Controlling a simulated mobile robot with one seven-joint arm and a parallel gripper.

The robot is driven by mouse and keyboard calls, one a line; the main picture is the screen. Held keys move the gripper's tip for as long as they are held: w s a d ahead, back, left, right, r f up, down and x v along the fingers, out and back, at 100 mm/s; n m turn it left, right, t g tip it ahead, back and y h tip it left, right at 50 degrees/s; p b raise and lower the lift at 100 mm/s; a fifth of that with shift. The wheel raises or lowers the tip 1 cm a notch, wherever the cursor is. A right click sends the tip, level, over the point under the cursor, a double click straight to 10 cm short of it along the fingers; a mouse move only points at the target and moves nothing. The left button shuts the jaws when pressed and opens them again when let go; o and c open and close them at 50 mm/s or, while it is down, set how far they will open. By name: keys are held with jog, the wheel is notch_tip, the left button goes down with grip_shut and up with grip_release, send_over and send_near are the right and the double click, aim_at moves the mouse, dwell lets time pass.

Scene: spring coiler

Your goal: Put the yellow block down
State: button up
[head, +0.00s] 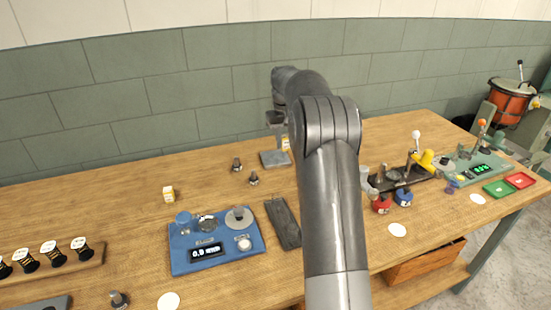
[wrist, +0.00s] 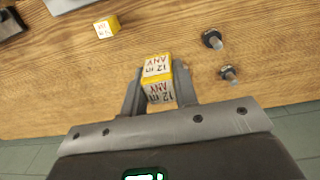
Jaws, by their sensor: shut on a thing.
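The yellow block (wrist: 158,87), with white printed labels, is between the two fingers of my gripper (wrist: 160,98) in the wrist view. The fingers are shut on its sides. In the head view a small yellow and white patch of the block (head: 285,143) shows beside my arm, at the back of the wooden table. My arm hides most of the gripper there. I cannot tell whether the block touches the table. Another yellow labelled block (wrist: 106,27) stands on the table at the upper left of the wrist view.
Two dark pegs (wrist: 212,39) (wrist: 229,74) stand right of the held block in the wrist view. In the head view, a yellow block (head: 168,193), a blue device (head: 183,258) and a dark slab (head: 283,222) occupy the left and middle. The table (head: 130,210) has bare wood around them.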

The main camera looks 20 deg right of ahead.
jog(key=w+d+f, duration=0.2)
jog(key=d, duration=1)
send_over(284, 161)
notch_tip(284, 161, down, 7)
jog(key=shift+r, duration=0.1)
jog(key=shift+f, duration=2.05)
jog(key=shift+f, duration=0.15)
jog(key=o, duration=0.9)
jog(key=shift+o, duration=0.2)
